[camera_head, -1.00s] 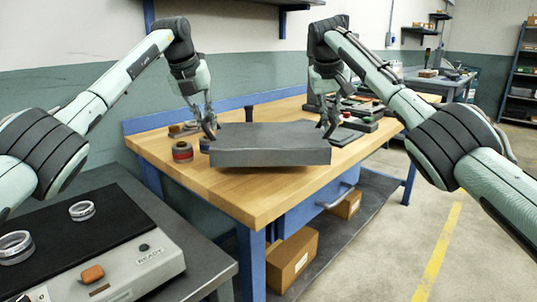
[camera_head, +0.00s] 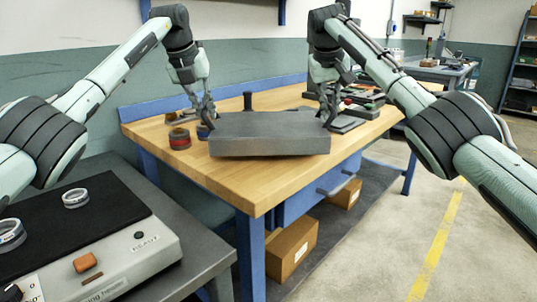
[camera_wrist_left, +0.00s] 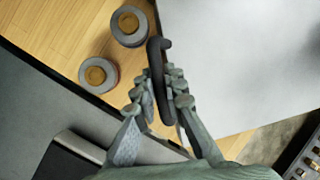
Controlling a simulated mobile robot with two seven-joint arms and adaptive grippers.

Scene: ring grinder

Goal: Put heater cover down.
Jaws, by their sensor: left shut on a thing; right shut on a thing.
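The heater cover (camera_head: 268,142) is a wide grey box-like lid between my two grippers, over the wooden workbench (camera_head: 225,187). It looks roughly level; I cannot tell whether its underside touches the wood. My left gripper (camera_head: 208,116) is shut at its left end. The left wrist view shows those fingers (camera_wrist_left: 160,105) closed around a dark loop handle (camera_wrist_left: 159,75) beside the pale cover (camera_wrist_left: 240,60). My right gripper (camera_head: 327,118) is shut at the cover's right end; its grip is partly hidden. The heater (camera_head: 140,245) with its black top stands uncovered at lower left.
Two rolls, one with a red band (camera_head: 180,139) and one blue (camera_head: 203,132), stand left of the cover. Metal rings (camera_head: 75,198) lie on the heater. Dark trays (camera_head: 350,122) lie at the bench's right. The bench's front part is clear.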

